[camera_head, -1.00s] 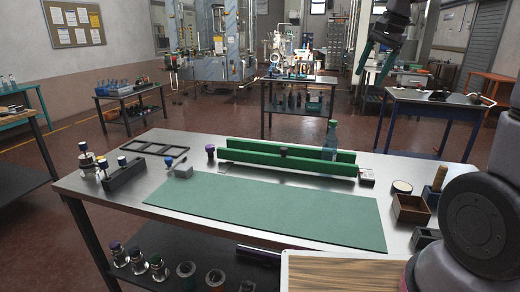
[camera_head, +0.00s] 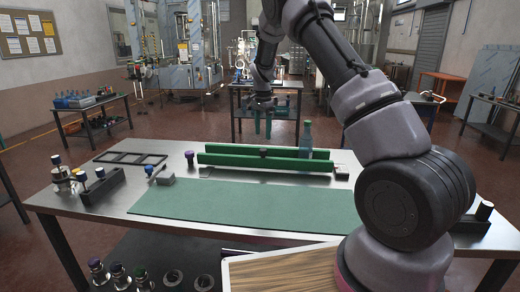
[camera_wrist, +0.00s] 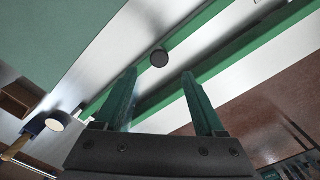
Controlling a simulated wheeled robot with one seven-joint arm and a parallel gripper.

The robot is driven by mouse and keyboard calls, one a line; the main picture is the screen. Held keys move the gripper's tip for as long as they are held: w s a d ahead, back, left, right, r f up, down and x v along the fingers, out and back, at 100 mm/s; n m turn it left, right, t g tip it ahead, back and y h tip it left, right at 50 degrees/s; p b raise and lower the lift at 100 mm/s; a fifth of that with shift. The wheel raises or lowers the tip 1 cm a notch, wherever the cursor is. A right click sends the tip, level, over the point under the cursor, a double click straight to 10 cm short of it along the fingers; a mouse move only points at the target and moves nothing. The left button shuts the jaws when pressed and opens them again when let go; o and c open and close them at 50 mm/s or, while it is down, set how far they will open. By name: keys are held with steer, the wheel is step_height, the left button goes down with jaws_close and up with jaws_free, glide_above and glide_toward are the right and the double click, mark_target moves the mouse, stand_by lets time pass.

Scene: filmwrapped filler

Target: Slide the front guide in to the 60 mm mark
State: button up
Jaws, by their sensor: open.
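The front guide is the nearer long green rail (camera_head: 230,161) on the steel table, with a dark round knob (camera_head: 263,152) at its middle. A second green rail (camera_head: 225,149) runs behind it, with a gap between them. A green-tinted bottle (camera_head: 307,135) stands at their right part, its base hidden by the front rail. My gripper (camera_head: 262,134) is above and appears behind the rails, fingers down, empty. In the wrist view my gripper (camera_wrist: 160,74) is open, its two green fingers apart, with the knob (camera_wrist: 159,58) just beyond the tips. No 60 mm mark is readable.
A green mat (camera_head: 240,203) lies in front of the rails. My arm hides the table's right part.

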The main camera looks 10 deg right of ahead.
mark_target(263, 150)
step_height(263, 150, down, 8)
steer(key=shift+d+r, duration=0.1)
jaws_close()
stand_by(1.6)
